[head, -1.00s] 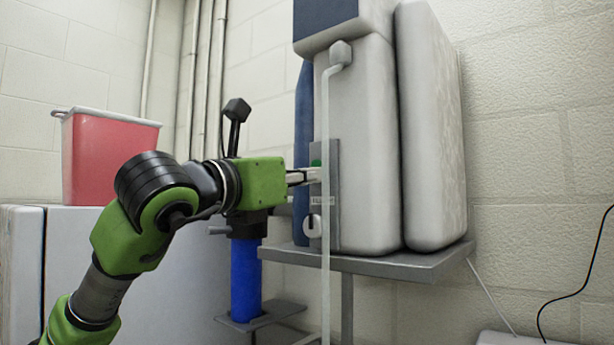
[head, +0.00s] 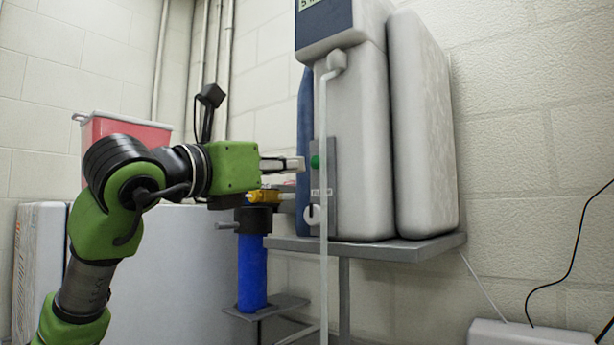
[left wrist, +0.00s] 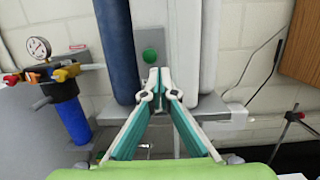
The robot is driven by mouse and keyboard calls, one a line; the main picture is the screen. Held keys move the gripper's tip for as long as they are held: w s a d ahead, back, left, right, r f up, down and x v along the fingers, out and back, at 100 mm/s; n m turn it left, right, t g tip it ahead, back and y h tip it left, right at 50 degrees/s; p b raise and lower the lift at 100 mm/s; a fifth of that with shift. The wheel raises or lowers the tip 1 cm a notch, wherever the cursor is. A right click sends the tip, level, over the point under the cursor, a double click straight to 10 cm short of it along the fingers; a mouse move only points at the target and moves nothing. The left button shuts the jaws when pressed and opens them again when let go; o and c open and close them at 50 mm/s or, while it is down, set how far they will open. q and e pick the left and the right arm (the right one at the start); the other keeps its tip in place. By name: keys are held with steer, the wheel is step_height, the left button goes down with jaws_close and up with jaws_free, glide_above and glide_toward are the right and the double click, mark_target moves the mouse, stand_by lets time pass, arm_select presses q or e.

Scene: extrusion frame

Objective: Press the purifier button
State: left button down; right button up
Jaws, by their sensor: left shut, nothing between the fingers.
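The purifier (head: 355,140) is a tall white unit on a grey wall shelf. Its green button (head: 315,161) sits on a grey panel on the front; the button also shows in the left wrist view (left wrist: 150,56), just beyond the fingertips. My left gripper (head: 300,164) is shut and empty, with its fingertips pointing at the panel at about button height. In the head view a small gap shows between the tips and the button. In the left wrist view the closed fingertips (left wrist: 158,78) appear just below the button. My right gripper is not in view.
A thin white tube (head: 324,220) runs down in front of the purifier. A blue filter (head: 252,272) with a yellow fitting stands below and left of it. A red bin (head: 120,130) sits on a grey cabinet at left. The shelf edge (head: 400,250) juts out under the purifier.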

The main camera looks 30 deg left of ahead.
arm_select(q)
steer(key=s+a+f+b, duration=0.1)
steer(key=s+a+f, duration=0.1)
steer(key=s, duration=0.3)
steer(key=shift+s+b, duration=0.3)
steer(key=shift+b, duration=0.1)
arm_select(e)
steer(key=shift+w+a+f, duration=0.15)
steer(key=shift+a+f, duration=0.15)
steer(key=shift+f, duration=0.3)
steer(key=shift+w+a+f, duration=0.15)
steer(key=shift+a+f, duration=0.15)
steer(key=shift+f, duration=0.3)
arm_select(q)
steer(key=shift+d+r, duration=0.1)
